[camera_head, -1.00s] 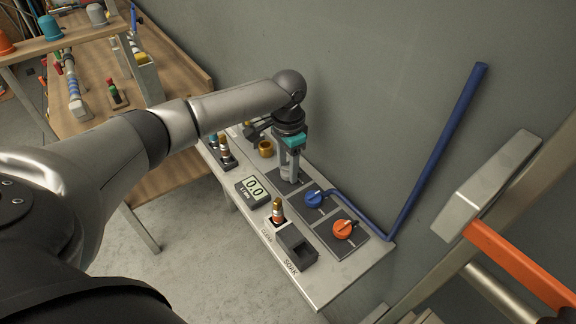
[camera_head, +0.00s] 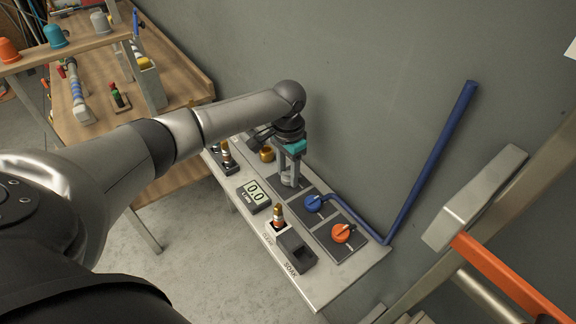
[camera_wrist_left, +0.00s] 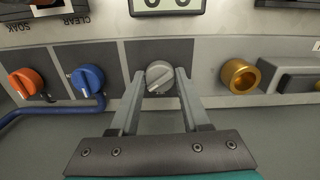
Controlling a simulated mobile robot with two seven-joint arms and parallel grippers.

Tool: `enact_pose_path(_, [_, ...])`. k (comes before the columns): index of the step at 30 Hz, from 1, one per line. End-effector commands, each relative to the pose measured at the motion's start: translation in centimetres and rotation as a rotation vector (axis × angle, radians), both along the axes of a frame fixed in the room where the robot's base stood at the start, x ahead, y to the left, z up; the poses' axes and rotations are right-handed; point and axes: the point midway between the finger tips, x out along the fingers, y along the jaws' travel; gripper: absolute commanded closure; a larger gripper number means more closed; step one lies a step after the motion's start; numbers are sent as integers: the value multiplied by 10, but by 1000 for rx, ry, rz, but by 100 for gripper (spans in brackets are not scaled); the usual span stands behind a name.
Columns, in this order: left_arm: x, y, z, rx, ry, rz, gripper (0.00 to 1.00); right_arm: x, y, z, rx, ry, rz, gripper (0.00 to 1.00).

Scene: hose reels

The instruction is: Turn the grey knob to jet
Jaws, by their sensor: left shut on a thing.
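The grey knob (camera_wrist_left: 159,77) is round with a pale pointer bar and sits on a dark square plate in the left wrist view. My left gripper (camera_wrist_left: 160,82) is shut on it, one finger on each side. In the head view my left gripper (camera_head: 290,182) points down at the panel (camera_head: 322,287), and its fingers mostly hide the knob. The bar on the knob lies tilted in the left wrist view. I cannot read any jet marking around it. My right gripper is in neither view.
A blue knob (camera_head: 313,203) and an orange knob (camera_head: 342,232) sit beside it, with a blue pipe (camera_head: 430,165) along the wall. A display (camera_head: 255,192) reads 0.0. A brass fitting (camera_wrist_left: 240,76) stands on the other side. A ladder-like metal frame (camera_head: 475,197) is at right.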

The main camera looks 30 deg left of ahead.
Motion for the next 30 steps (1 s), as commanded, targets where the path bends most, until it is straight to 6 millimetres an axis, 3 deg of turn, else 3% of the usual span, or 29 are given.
enact_pose_path(1, [-1,-1,5,-2,3,33,100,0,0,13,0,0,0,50])
enact_pose_path(15, [-1,-2,6,-3,5,438,100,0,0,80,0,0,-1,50])
enact_pose_path(30, [-1,-2,2,-1,3,824,100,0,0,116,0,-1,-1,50])
